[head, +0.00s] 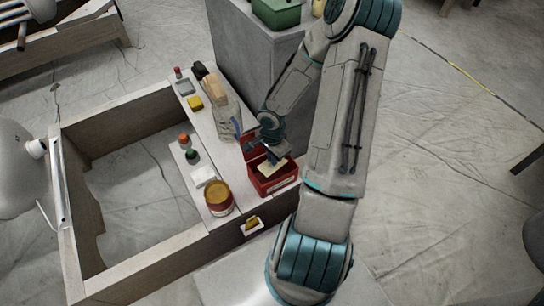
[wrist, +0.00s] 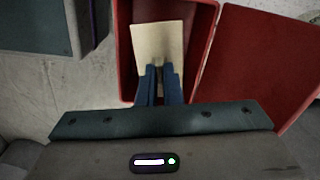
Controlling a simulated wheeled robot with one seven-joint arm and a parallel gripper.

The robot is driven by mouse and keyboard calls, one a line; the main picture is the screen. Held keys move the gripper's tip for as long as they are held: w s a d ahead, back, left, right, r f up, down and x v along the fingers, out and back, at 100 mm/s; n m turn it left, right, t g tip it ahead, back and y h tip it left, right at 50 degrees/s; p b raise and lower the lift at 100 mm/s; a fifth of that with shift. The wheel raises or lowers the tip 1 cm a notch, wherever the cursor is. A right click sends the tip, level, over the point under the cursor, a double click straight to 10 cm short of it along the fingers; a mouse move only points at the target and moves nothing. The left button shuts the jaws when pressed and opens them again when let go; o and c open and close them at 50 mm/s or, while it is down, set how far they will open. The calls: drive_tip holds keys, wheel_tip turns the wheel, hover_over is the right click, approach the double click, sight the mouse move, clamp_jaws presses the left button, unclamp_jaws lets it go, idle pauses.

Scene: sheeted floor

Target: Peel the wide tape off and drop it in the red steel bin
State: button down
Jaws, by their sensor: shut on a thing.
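The red steel bin (head: 276,184) stands open at the right end of a plank, beside my arm. In the wrist view its red wall (wrist: 124,50) surrounds the space under my gripper. My gripper (wrist: 158,72) is shut on the wide tape (wrist: 157,42), a flat cream-coloured strip. The tape also shows over the bin's opening in the head view (head: 270,168). Both blue fingers reach over the bin from its near side. I cannot tell whether the tape touches the bin's floor.
A red panel (wrist: 262,55), like an opened lid, lies right of the bin in the wrist view. An amber-lidded jar (head: 219,198), a yellow block (head: 195,103) and a clear bottle (head: 227,122) stand on the planks. A grey cabinet (head: 243,55) stands behind.

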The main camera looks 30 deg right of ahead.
drive_tip(key=c, duration=1.5)
unclamp_jaws()
drive_tip(key=s+a+r+n+h+p, duration=0.1)
drive_tip(key=s+a+r+n+p, duration=0.15)
drive_tip(key=r+p, duration=0.75)
drive_tip(key=s+a+r+n+h+p, duration=0.1)
drive_tip(key=r+n+p, duration=0.2)
drive_tip(key=r, duration=1.5)
drive_tip(key=s+a+r+n+p, duration=0.1)
drive_tip(key=r+n+p, duration=0.35)
drive_tip(key=r, duration=0.95)
drive_tip(key=s+a+r+n+t+p, duration=0.1)
drive_tip(key=s+a+r+p, duration=0.1)
drive_tip(key=r, duration=0.3)
drive_tip(key=s+a+r+n+t+y+p, duration=0.1)
drive_tip(key=s+a+r+n+p, duration=0.1)
drive_tip(key=r+p, duration=0.3)
drive_tip(key=s+a+r+n+y+p, duration=0.1)
drive_tip(key=s+a+r+n+p, duration=0.1)
drive_tip(key=r, duration=0.5)
drive_tip(key=shift+s+a+t+p, duration=0.4)
drive_tip(key=shift+s+a+p, duration=0.35)
drive_tip(key=shift+a+p, duration=0.15)
